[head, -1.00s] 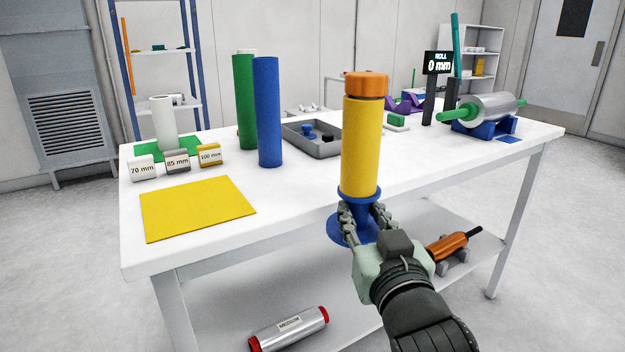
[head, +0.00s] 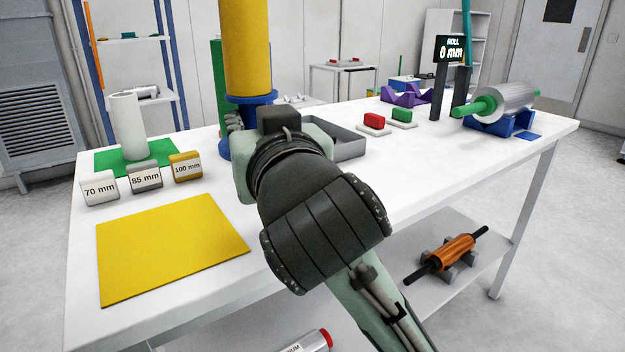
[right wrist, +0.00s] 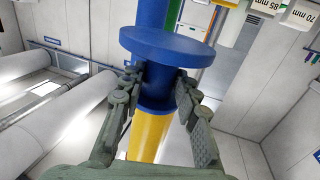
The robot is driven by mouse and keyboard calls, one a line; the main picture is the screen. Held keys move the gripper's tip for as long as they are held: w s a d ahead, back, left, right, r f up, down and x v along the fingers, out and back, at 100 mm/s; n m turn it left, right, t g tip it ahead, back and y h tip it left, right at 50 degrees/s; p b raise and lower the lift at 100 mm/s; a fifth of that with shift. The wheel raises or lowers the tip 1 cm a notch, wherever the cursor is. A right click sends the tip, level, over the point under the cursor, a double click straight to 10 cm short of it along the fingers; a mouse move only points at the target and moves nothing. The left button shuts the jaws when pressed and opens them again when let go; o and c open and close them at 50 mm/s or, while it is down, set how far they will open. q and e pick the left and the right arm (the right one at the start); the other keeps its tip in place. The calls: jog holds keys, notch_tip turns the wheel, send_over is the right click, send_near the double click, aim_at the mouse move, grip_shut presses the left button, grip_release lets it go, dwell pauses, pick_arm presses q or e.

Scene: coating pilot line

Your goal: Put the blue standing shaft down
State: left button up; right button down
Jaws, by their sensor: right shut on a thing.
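The blue standing shaft (head: 252,98) is upright in my right gripper (head: 236,118), with a yellow sleeve (head: 246,45) around it above the blue collar. The sleeve's top is cut off by the head view. In the right wrist view the fingers (right wrist: 157,98) close on the shaft's blue neck, between its round base disc (right wrist: 165,45) and the yellow sleeve (right wrist: 148,138). The gripper and wrist hide most of the base in the head view, so I cannot tell whether it touches the table. My left gripper is not in view.
A green cylinder (head: 217,85) stands close behind. A grey tray (head: 350,143) lies to the right. At left are a yellow mat (head: 170,250), several size blocks (head: 145,178) and a white roll (head: 128,125) on a green mat. The white table's (head: 420,180) right front is clear.

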jog(key=w+d+f, duration=0.4)
jog(key=w+d, duration=0.1)
jog(key=w+d+f+b, duration=0.1)
jog(key=w+d+f, duration=0.1)
jog(key=d, duration=0.1)
jog(key=shift+w+f, duration=0.2)
jog(key=shift+w, duration=0.15)
jog(key=shift+d+f, duration=0.1)
jog(key=shift+f, duration=0.35)
notch_tip(320, 180, down, 3)
jog(key=shift+f+b, duration=0.1)
jog(key=shift+b, duration=0.35)
jog(key=c, duration=1.5)
grip_release()
jog(key=shift+f, duration=0.1)
jog(key=o, duration=0.4)
jog(key=shift+c, duration=0.2)
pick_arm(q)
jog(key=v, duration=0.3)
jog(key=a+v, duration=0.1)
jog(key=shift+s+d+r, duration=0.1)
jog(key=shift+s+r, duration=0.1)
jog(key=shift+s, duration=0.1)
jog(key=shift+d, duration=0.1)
